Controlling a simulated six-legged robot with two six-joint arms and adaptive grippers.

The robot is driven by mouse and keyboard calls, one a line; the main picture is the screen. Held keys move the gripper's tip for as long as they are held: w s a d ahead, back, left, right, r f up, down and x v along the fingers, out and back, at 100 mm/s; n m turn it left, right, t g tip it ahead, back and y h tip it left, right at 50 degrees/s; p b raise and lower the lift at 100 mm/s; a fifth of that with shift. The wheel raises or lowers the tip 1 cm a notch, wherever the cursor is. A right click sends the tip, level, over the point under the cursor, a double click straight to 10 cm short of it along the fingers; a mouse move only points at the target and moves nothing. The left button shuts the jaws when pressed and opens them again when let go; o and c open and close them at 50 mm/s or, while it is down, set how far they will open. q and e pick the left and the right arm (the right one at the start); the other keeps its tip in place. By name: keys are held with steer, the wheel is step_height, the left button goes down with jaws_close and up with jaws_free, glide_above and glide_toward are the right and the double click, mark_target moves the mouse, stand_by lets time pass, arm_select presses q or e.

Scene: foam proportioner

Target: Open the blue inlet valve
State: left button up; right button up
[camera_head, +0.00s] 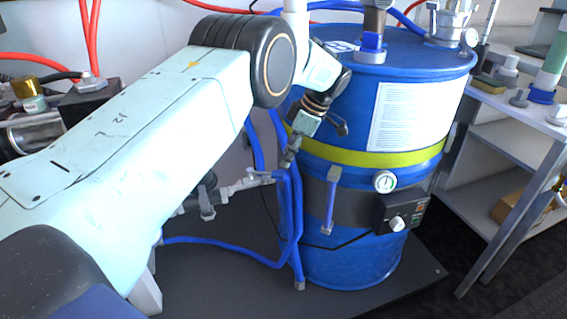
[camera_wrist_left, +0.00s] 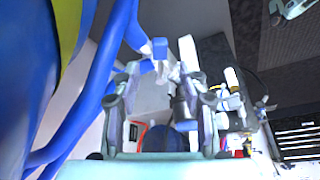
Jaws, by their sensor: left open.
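A blue drum (camera_head: 350,255) with a yellow-green band stands right of centre in the head view. Blue hoses (camera_head: 290,215) run down its left side to silver pipe fittings (camera_head: 240,186), which look like a valve assembly. I cannot tell which part is the blue inlet valve. My left gripper (camera_head: 314,140) is open in front of the drum's upper left side, above the fittings. In the left wrist view the open fingers (camera_wrist_left: 162,88) spread around empty space, with a small blue block (camera_wrist_left: 160,48) and pale fittings beyond them. My right gripper is not in view.
A gauge (camera_head: 384,181) and a control box (camera_head: 400,213) sit on the drum's front. Red hoses (camera_head: 90,40) and a dark pump unit (camera_head: 85,100) are at left. A metal shelf (camera_head: 510,150) stands at right. The dark base plate in front is clear.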

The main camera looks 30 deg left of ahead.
arm_select(q)
steer(key=shift+v, duration=0.85)
steer(key=shift+c, duration=0.4)
